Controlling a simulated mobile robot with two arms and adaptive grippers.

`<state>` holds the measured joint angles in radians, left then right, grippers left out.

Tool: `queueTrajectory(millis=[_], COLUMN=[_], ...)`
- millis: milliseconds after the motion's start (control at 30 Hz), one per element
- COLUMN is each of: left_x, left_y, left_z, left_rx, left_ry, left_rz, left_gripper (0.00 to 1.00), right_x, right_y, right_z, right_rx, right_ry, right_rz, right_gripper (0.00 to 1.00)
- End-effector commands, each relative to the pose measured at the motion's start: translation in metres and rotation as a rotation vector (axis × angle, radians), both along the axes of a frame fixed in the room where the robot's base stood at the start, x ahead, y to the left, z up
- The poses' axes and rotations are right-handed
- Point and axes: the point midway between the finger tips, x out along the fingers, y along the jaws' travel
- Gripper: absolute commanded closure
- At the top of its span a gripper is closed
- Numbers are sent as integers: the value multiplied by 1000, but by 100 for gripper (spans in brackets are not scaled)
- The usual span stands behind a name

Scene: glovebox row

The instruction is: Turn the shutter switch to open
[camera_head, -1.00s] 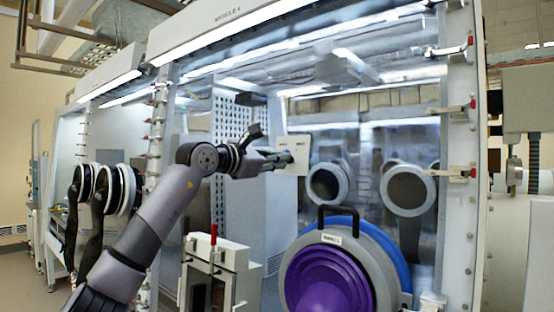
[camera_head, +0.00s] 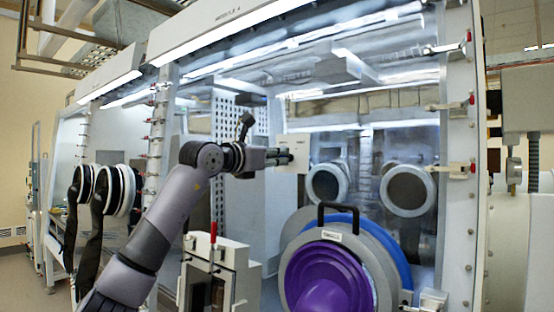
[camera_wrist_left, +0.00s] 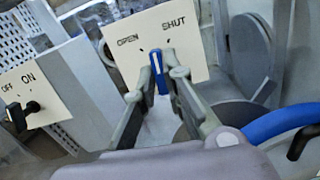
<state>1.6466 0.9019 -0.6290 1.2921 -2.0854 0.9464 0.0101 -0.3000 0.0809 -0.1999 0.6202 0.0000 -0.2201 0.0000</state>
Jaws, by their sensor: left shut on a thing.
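The shutter switch (camera_wrist_left: 157,72) is a blue knob with a white line, on a cream plate (camera_wrist_left: 190,38) marked OPEN at left and SHUT at right. Its white line points up between the two words, at neither label. My left gripper (camera_wrist_left: 158,88) is shut on the knob, one finger on each side. In the head view, my left gripper (camera_head: 285,157) reaches to the cream plate (camera_head: 294,146) on the glovebox front; the knob is hidden there. My right gripper is not in view.
A second plate (camera_wrist_left: 35,85) with a black ON/OFF switch (camera_wrist_left: 24,114) sits left of the shutter plate. Below in the head view are a purple round port cover (camera_head: 325,280) with a black handle and a grey box (camera_head: 228,260) with a red-tipped lever.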

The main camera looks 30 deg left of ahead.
Motion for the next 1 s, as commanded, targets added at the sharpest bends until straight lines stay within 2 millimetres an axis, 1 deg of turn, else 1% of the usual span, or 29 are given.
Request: queueTrajectory(millis=[300, 700, 733, 1000], left_x=[0, 0, 0, 0], left_y=[0, 0, 0, 0], left_z=[-1, -1, -1, 0], left_rx=[-87, -94, -94, -93], left_ry=[9, 9, 9, 8], left_rz=[10, 12, 12, 12], left_gripper=[100, 100, 89, 71], right_x=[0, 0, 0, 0], right_y=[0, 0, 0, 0], right_z=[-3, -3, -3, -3], right_rx=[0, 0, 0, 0], right_ry=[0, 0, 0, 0], right_rz=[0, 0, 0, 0], right_gripper=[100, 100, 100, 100])
